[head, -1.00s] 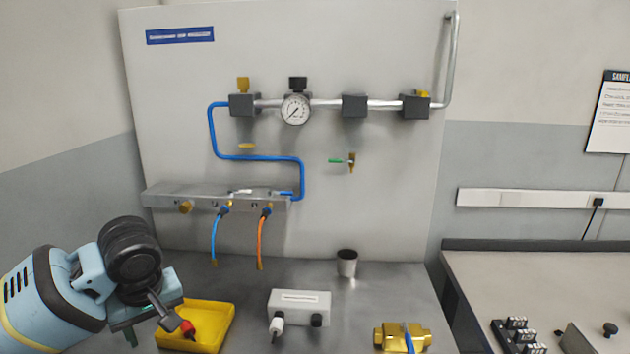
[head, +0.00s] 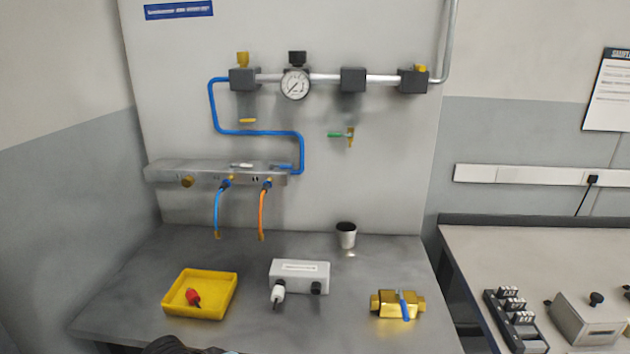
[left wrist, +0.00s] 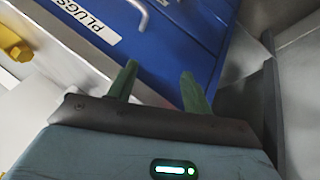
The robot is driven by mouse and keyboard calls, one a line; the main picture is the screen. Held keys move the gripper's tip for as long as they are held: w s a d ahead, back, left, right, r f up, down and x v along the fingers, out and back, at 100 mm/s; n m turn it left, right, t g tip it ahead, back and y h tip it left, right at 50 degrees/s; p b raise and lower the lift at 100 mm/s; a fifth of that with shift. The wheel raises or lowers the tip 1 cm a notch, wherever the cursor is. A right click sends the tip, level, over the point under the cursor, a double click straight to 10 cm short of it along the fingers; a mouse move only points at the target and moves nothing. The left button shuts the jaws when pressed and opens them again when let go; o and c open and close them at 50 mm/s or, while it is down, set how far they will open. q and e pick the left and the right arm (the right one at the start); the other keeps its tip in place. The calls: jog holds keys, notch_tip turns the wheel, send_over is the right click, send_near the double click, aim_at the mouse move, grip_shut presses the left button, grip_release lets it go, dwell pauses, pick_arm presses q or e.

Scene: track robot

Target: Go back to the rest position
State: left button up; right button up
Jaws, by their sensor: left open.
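My left gripper (left wrist: 158,84) shows in the left wrist view with its two green fingers apart and nothing between them. Beyond the fingers is a blue surface (left wrist: 190,40) with a silver handle and a white label reading "PLUGS". In the head view only a dark piece of my arm shows at the bottom edge, and the left gripper is out of that picture. My right gripper is in neither view.
On the grey bench (head: 130,300) stand a yellow tray (head: 232,285) holding a red item (head: 193,297), a grey box (head: 300,273), a metal cup (head: 346,236) and a brass valve (head: 383,304). A pipework panel (head: 400,150) rises behind. Another bench (head: 510,250) is at right.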

pick_arm(q)
jog(key=s+f+m+t, duration=0.2)
jog(key=s+f+t, duration=0.1)
jog(key=s+f, duration=0.6)
jog(key=s+a+f+m+y, duration=0.1)
jog(key=s+a+f, duration=0.1)
jog(key=s, duration=0.5)
jog(key=s+a+f+m+t+y, duration=0.1)
jog(key=s+a+f, duration=0.2)
jog(key=s, duration=0.4)
jog(key=shift+a+f+m+t, duration=0.15)
jog(key=shift+f+m+t, duration=0.15)
jog(key=shift+f, duration=0.5)
